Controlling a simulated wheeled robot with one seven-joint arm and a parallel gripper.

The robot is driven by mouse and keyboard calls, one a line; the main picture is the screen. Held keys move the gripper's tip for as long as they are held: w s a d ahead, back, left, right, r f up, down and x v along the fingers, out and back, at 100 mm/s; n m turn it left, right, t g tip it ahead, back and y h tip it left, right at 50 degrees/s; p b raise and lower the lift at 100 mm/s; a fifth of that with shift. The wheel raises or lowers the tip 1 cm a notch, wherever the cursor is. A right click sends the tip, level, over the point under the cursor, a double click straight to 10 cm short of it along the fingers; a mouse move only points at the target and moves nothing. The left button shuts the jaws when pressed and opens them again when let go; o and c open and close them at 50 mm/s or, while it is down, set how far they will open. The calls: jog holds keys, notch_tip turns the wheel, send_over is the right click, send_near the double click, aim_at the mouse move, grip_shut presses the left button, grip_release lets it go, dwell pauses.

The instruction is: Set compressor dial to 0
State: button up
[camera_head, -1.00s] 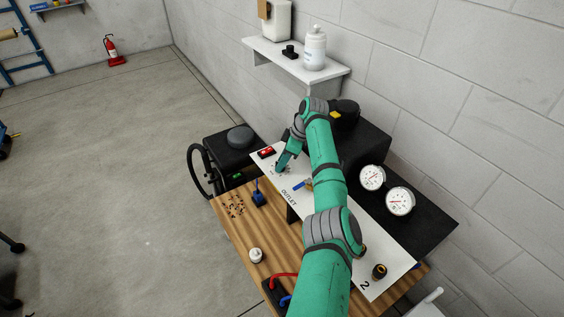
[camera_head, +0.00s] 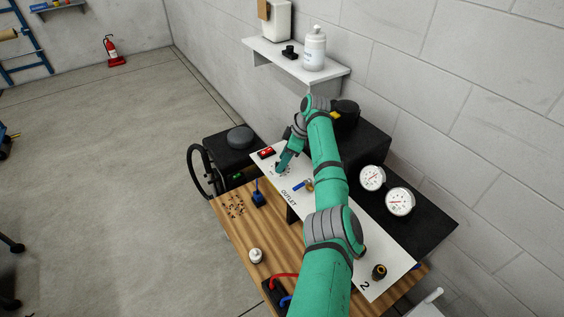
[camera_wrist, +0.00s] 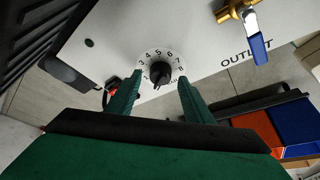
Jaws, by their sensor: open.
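The compressor dial (camera_wrist: 160,72) is a black knob on a white panel (camera_wrist: 120,25), ringed by a numbered scale, in the middle of the wrist view. Digits from about 3 to 8 are readable; the lower part of the scale is hard to read, and I cannot tell the exact setting. My gripper (camera_wrist: 157,92) is open, with one green finger on each side of the dial and the knob between and slightly beyond the tips. No contact shows. In the head view, my gripper (camera_head: 279,170) is over the far end of the panel and mostly hides the dial.
A brass valve with a blue handle (camera_wrist: 257,32) is right of the dial, near the OUTLET label. A red switch (camera_head: 266,152) sits at the panel's far end. Two round gauges (camera_head: 372,178) (camera_head: 399,201) and a wooden table (camera_head: 240,232) flank the panel.

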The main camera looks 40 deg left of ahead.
jog(key=v, duration=0.9)
jog(key=shift+d+r, duration=0.25)
jog(key=shift+r, duration=0.05)
jog(key=shift+a, duration=0.15)
